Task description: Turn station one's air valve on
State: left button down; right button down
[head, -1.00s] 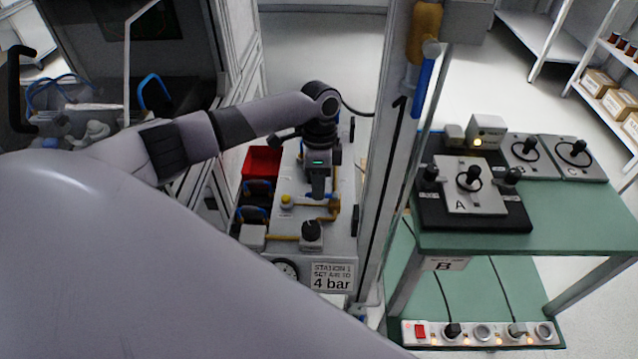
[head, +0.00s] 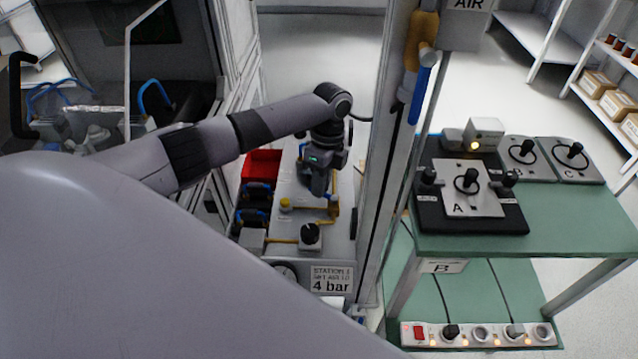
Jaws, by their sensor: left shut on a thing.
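Station one's panel (head: 284,231) has yellow air pipes, a dark round knob (head: 310,234) and a sign (head: 331,279) about setting air to 4 bar. My left gripper (head: 320,193) reaches down over the upper pipe. It is shut on the air valve's blue handle (head: 331,197), of which only a small bit shows beside the fingers. The fingers hide most of the handle, so I cannot tell its exact angle. My right gripper is not in view.
Red (head: 262,165) and dark bins stand left of the panel. A metal post (head: 383,170) stands to its right, with a yellow pipe and another blue handle (head: 423,88). A green table (head: 570,215) with test fixtures is farther right.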

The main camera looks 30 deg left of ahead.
pick_arm(q)
jog(key=m, duration=0.1)
jog(key=w+m, duration=0.1)
jog(key=shift+d+m+y, duration=0.2)
jog(key=shift+m+y, duration=0.1)
jog(key=shift+m, duration=0.1)
jog(key=m, duration=0.2)
jog(key=w+m, duration=0.1)
jog(key=shift+d+r+m+y, duration=0.1)
jog(key=shift+d+m+y, duration=0.15)
jog(key=shift+m+y, duration=0.05)
jog(key=m, duration=0.3)
jog(key=shift+w+d+t+y+p, duration=0.3)
jog(key=shift+w+d+p, duration=0.05)
jog(key=shift+d+p, duration=0.05)
jog(key=shift+w+d+m, duration=0.1)
jog(key=shift+d+m, duration=0.1)
jog(key=shift+m, duration=0.55)
jog(key=shift+w+d+m, duration=0.1)
jog(key=shift+d+m, duration=0.05)
jog(key=shift+m, duration=0.6)
jog(key=shift+t, duration=0.3)
jog(key=c, duration=1.1)
grip_release()
jog(key=shift+c, duration=0.2)
